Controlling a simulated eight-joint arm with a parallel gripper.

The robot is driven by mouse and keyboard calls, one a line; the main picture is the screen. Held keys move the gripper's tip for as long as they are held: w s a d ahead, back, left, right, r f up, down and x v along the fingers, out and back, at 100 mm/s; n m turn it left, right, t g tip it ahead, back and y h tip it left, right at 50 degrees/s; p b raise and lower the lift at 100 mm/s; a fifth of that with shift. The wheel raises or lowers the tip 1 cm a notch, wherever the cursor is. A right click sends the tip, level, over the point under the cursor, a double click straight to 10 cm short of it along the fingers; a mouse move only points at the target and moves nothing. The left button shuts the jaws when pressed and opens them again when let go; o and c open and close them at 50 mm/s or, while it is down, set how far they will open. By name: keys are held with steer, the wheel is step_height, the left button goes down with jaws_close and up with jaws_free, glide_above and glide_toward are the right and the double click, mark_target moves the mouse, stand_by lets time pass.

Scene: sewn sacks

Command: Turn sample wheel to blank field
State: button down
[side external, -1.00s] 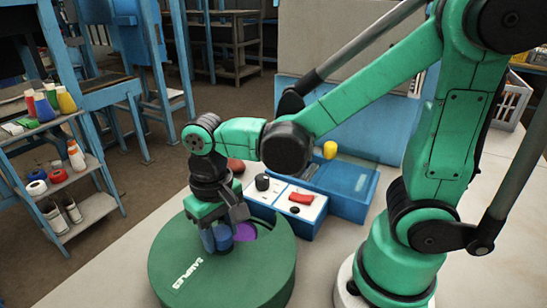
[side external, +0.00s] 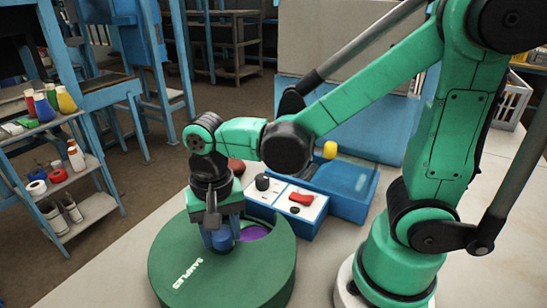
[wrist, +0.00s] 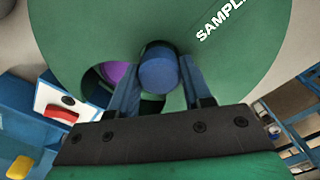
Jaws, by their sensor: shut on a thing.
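The sample wheel's green round cover (side external: 180,250), lettered SAMPLES, lies on the pale table in the side view. It fills the top of the wrist view (wrist: 90,30). A blue round knob (wrist: 158,70) stands at its middle; its lower part shows in the side view (side external: 223,246). A purple field (wrist: 117,73) shows through an opening in the cover beside the knob, partly hidden by a finger. It is also visible in the side view (side external: 254,234). My gripper (wrist: 160,78) points down and is shut on the knob, one blue finger on each side.
A blue-and-white panel (side external: 285,205) with a red switch (side external: 301,199) and black knob stands just behind the wheel. A blue bin (side external: 345,190) and a yellow piece (side external: 330,149) are beyond it. Shelves with bottles (side external: 66,102) stand at left. The front table is clear.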

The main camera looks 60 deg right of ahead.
steer(key=shift+m, duration=3.2)
steer(key=shift+d+m, duration=0.1)
steer(key=shift+m, duration=2.9)
steer(key=shift+c, duration=1.8)
jaws_free()
steer(key=shift+r, duration=0.15)
steer(key=shift+r, duration=2.7)
